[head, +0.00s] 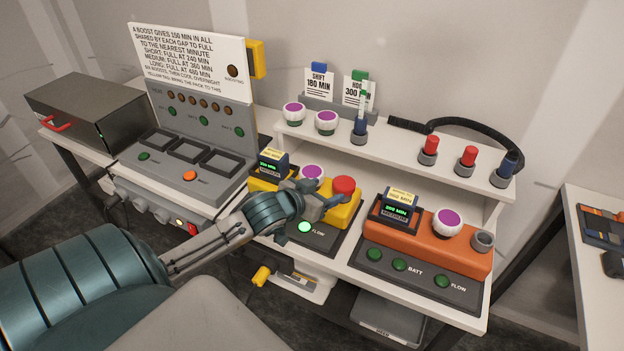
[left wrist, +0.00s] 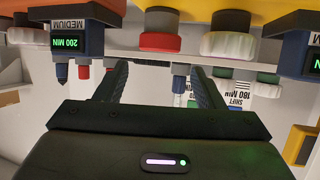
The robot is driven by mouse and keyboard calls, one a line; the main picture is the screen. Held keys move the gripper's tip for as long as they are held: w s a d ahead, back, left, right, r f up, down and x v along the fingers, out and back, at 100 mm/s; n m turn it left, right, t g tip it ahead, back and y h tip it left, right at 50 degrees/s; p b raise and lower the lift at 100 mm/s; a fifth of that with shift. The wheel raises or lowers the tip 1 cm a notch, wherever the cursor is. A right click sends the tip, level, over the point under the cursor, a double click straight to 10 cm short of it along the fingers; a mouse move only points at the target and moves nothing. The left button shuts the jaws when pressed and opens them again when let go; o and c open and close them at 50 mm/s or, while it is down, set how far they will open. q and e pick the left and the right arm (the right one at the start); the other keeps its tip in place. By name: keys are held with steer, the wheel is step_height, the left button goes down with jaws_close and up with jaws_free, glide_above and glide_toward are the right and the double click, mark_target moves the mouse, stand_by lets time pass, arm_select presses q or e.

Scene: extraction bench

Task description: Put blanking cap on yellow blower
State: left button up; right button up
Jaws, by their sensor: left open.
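The yellow blower (head: 343,213) stands on the bench, partly hidden behind my left arm. A red cap (head: 344,187) sits at its right end; in the left wrist view, which is upside down, this cap (left wrist: 158,42) appears on a grey port. My left gripper (head: 317,204) is open beside the cap. In the wrist view its fingers lie left and right of the cap, with a visible gap. Two more red caps (head: 430,145) (head: 467,156) stand in grey holders on the shelf. My right gripper is not in view.
The orange blower (head: 430,235) to the right has a purple-topped filter (head: 447,222) and an open grey port (head: 482,240). Blue-topped pieces (head: 360,128) (head: 507,165) and a black hose (head: 460,124) occupy the shelf. A grey charger panel (head: 185,160) stands left.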

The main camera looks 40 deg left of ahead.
arm_select(q)
steer(key=shift+v, duration=2.4)
